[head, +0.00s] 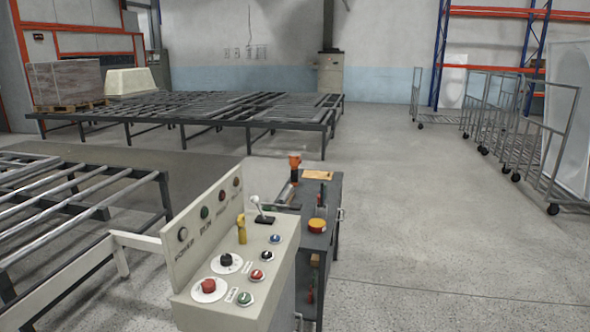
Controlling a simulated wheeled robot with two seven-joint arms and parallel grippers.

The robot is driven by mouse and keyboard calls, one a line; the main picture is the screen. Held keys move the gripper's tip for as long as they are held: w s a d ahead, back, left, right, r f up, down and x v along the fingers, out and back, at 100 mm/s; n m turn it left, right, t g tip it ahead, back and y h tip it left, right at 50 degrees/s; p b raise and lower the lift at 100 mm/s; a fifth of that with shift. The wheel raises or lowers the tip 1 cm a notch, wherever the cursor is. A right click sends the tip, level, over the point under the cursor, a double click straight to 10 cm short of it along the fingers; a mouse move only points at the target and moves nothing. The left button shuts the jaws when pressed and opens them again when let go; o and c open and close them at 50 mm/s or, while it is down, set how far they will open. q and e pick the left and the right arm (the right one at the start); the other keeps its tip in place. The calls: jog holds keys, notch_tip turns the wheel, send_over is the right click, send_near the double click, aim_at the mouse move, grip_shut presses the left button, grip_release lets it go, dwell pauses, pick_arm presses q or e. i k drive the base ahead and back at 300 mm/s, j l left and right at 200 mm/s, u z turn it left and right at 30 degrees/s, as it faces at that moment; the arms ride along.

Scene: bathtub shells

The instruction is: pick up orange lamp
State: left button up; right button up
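An orange upright object with a dark lower part (294,166) stands at the back of a dark grey cart top (300,207). It may be the orange lamp, but it is too small to be sure. A low round yellow-orange object with a reddish base (317,225) sits near the cart's front right edge. It could also be a lamp. Neither of my grippers is in view, and nothing is seen touching either object.
A pale control console (255,262) with buttons and a lever stands in front, partly hiding the cart. Roller frames (85,200) fill the left and back (200,108). Wheeled racks (500,110) stand at right. The floor (430,220) right of the cart is clear.

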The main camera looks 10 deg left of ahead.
aim_at(294, 157)
jog(key=i+l+u, duration=0.45)
jog(key=i+l, duration=0.45)
jog(key=i, duration=0.45)
jog(key=i+l+u, duration=0.4)
jog(key=i+l, duration=0.8)
jog(key=l, duration=0.2)
